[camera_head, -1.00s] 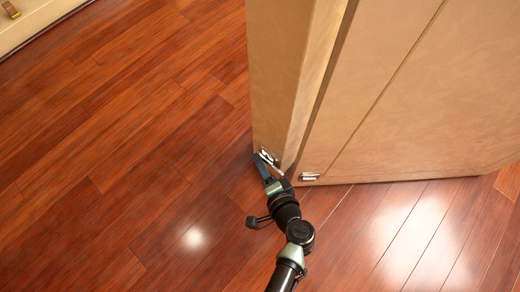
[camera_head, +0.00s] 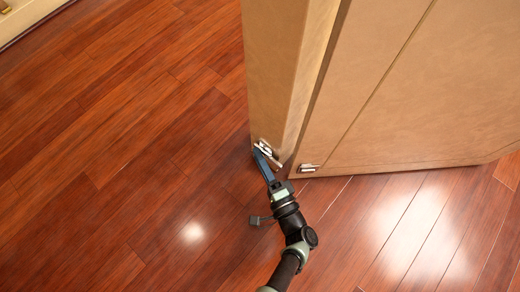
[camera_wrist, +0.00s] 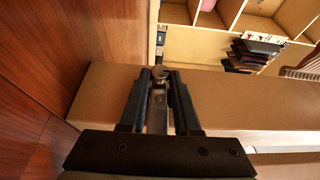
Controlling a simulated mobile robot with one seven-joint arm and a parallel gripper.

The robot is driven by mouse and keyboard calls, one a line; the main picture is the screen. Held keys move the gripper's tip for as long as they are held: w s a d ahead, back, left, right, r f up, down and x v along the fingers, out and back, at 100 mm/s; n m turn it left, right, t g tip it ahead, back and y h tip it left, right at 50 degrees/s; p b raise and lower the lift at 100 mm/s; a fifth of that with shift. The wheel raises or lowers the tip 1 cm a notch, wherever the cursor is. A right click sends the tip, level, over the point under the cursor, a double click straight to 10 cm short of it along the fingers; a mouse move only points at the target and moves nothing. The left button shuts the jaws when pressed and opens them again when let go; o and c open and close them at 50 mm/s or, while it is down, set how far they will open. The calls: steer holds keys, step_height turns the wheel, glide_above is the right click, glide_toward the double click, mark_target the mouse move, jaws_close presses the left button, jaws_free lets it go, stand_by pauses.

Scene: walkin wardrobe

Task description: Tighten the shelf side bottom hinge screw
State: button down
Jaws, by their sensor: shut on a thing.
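A silver metal hinge (camera_head: 265,147) sits low on the end face of the tan panel (camera_head: 276,70), near the floor. A second silver hinge piece (camera_head: 308,168) sits to its right, low on the wider tan panel. My gripper (camera_head: 259,153) reaches the left hinge from below, its dark blue fingers touching or almost touching it. In the wrist view, my gripper (camera_wrist: 160,78) has its fingers close together around a small round metal part (camera_wrist: 160,72), which looks like the hinge screw. A narrow metal strip shows between the fingers. The screw's depth is hidden.
Glossy red-brown floorboards (camera_head: 120,150) lie open to the left and in front. The wide tan panel (camera_head: 430,90) fills the right side. In the wrist view, open shelves (camera_wrist: 235,40) stand beyond the panel, with a dark stack of folded items (camera_wrist: 245,55).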

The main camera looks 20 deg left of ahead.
steer(key=shift+s+a, duration=0.15)
steer(key=shift+a, duration=0.05)
steer(key=c, duration=0.6)
jaws_free()
steer(key=shift+c, duration=0.2)
steer(key=shift+d, duration=0.1)
steer(key=p+v, duration=0.2)
steer(key=v, duration=1)
steer(key=shift+s+d, duration=0.25)
steer(key=shift+d, duration=0.1)
